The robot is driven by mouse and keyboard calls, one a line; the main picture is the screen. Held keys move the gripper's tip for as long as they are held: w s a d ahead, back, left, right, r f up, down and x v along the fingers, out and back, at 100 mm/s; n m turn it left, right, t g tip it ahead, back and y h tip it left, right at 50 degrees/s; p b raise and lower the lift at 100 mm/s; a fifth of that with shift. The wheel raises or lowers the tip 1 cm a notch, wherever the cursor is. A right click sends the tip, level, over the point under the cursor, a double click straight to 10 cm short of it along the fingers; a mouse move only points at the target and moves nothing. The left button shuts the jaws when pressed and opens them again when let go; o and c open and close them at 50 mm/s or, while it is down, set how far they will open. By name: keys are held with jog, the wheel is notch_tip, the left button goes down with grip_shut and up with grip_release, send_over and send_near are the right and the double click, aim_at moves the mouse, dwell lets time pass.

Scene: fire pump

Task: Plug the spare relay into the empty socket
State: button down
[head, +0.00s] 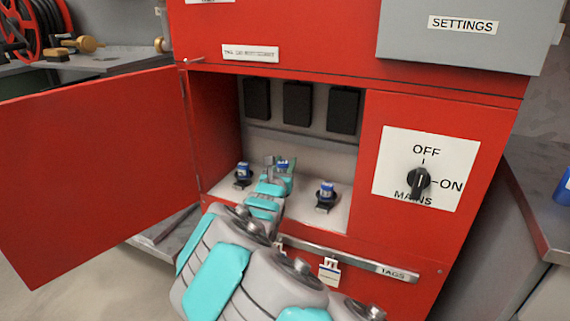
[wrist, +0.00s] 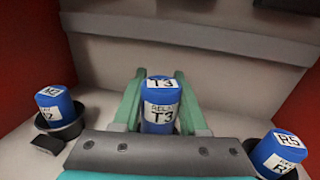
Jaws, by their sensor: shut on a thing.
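A blue relay labelled T3 (wrist: 160,112) stands upright between the two green fingers of my gripper (wrist: 160,76), which is shut on it. In the head view my gripper (head: 277,164) reaches into the open red cabinet and the held relay (head: 283,164) shows as a small blue patch. The relay's lower end is hidden behind my gripper's body, so I cannot tell whether it sits in a socket. No empty socket is visible.
A blue relay (head: 243,170) in a black socket stands left of my gripper, and another, labelled R5 (wrist: 280,152), stands right. Black blocks (head: 297,103) line the upper back wall. The red door (head: 90,165) is swung open left; a MAINS switch (head: 418,182) is at right.

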jog(key=shift+f, duration=0.2)
jog(key=shift+f+b, duration=0.35)
jog(key=shift+b, duration=0.05)
jog(key=shift+f+b, duration=0.9)
dwell(0.7)
jog(key=shift+c, duration=1.8)
grip_release()
jog(key=shift+s, duration=0.1)
jog(key=s, duration=0.3)
jog(key=s+a+b, duration=0.1)
jog(key=s, duration=0.2)
jog(key=shift+s+a, duration=0.1)
jog(key=shift+s, duration=0.65)
